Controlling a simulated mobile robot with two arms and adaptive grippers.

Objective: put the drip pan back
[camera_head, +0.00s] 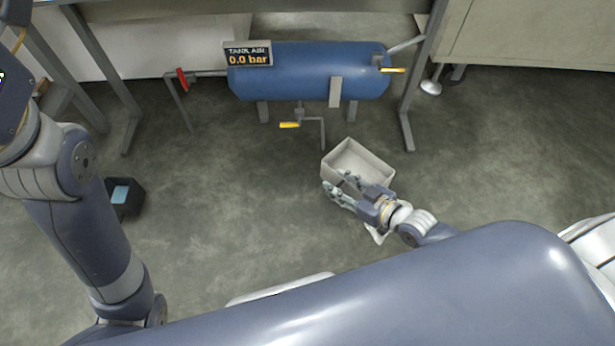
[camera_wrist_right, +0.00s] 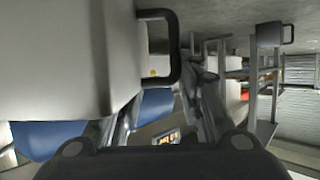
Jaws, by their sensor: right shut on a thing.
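The drip pan (camera_head: 365,160) is a pale grey open box, seen from above in the head view, in front and to the right of the tank's drain. It looks empty. My right gripper (camera_head: 337,182) is at its near side, shut on it; the exact contact is hard to see. In the right wrist view the pan (camera_wrist_right: 65,60) fills the left side, with a dark handle (camera_wrist_right: 174,50) on it. I cannot tell whether the pan touches the floor. My left gripper is out of view.
The blue tank (camera_head: 310,80) stands behind, with a display (camera_head: 248,54) reading 0.0 bar. A yellow-handled drain valve (camera_head: 290,125) and bent pipe (camera_head: 323,135) hang beneath it. A dark box (camera_head: 124,198) sits at left. The middle floor is clear.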

